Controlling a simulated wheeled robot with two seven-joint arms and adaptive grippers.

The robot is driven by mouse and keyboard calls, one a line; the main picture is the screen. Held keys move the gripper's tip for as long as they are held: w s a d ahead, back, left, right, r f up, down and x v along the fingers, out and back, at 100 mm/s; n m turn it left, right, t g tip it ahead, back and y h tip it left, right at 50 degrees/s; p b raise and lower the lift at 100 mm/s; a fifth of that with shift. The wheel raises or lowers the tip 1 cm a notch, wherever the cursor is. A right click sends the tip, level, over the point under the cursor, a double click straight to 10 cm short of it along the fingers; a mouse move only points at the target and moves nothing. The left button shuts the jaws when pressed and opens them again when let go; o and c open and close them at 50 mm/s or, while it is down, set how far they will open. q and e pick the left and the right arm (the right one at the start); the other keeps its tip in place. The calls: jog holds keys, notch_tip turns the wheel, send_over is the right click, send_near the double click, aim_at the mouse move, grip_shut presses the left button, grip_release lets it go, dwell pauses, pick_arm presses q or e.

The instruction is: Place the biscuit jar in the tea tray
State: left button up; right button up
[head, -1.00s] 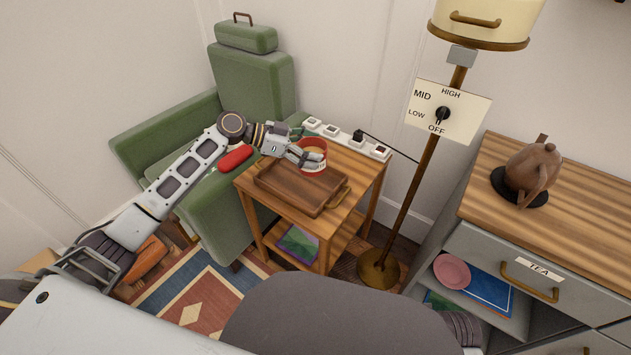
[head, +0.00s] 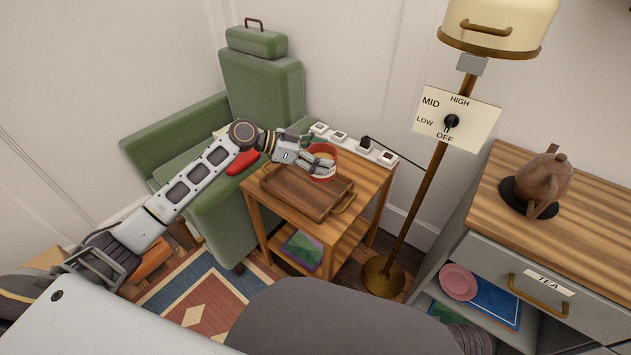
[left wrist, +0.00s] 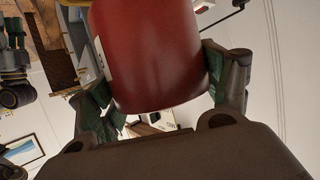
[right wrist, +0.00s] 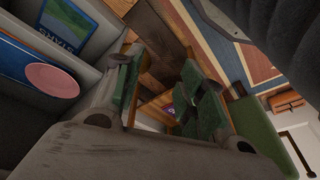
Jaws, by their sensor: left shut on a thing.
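The biscuit jar (head: 331,152) is a red cylinder with a pale label, at the back edge of the small wooden side table. My left gripper (head: 322,165) is shut around it; the left wrist view shows the red jar (left wrist: 155,55) between both fingers. I cannot tell whether the jar's base touches the table. The tea tray (head: 305,192), brown wood with handles, lies on the table in front of the jar and looks empty. My right gripper (right wrist: 162,92) is open and empty in the right wrist view, outside the head view.
A green armchair (head: 262,90) with a red cushion stands to the left. A lamp pole (head: 428,190) with a dial sign rises to the right. A drawer cabinet (head: 480,250) bears a teapot (head: 545,180).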

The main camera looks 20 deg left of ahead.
pick_arm(q)
notch_tip(320, 180, down, 4)
jog(key=shift+f+b, duration=0.2)
jog(key=shift+b, duration=0.3)
jog(key=shift+f, duration=0.35)
pick_arm(e)
jog(key=shift+a+r, duration=0.2)
jog(key=shift+r, duration=0.85)
jog(key=shift+f, duration=0.15)
